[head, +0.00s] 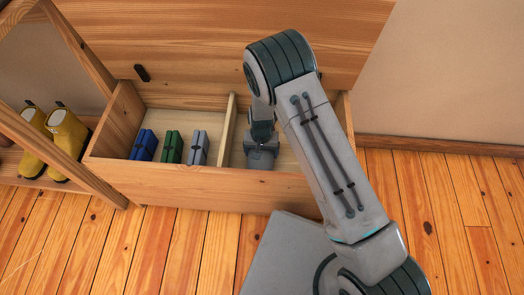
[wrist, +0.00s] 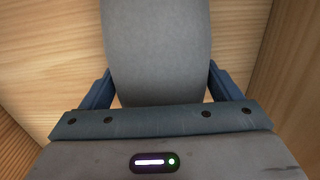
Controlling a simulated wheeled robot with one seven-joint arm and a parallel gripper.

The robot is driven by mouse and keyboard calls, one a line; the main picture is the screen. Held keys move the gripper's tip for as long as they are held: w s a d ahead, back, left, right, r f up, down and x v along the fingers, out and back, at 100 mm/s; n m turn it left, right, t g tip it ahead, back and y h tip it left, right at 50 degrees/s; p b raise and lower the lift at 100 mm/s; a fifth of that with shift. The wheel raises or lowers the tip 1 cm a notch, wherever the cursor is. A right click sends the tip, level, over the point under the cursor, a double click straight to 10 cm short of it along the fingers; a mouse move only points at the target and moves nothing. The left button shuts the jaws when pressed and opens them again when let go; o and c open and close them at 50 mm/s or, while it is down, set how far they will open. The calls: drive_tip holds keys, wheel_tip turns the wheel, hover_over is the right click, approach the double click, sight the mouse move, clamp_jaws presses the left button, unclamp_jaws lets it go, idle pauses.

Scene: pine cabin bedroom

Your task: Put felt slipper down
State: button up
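The grey felt slipper (wrist: 157,50) fills the middle of the wrist view, between the two blue fingers of my gripper (wrist: 160,85). My gripper appears shut on it, though the fingertips are partly hidden behind the slipper. In the head view my gripper (head: 262,156) is low inside the right compartment of an open pine chest (head: 200,188). The slipper cannot be told apart there, hidden by my arm and gripper. Pale wood shows behind the slipper in the wrist view; whether it touches the chest floor I cannot tell.
A divider (head: 228,127) splits the chest. The left compartment holds blue (head: 144,145), green (head: 172,147) and grey-blue (head: 199,148) bundles. The raised lid (head: 200,45) stands behind. A wooden rack with yellow boots (head: 68,143) is at left. Plank floor at right is clear.

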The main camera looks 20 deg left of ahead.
drive_tip(key=shift+o, duration=1.4)
drive_tip(key=shift+r, duration=0.1)
wheel_tip(320, 180, up, 12)
drive_tip(key=p, duration=0.5)
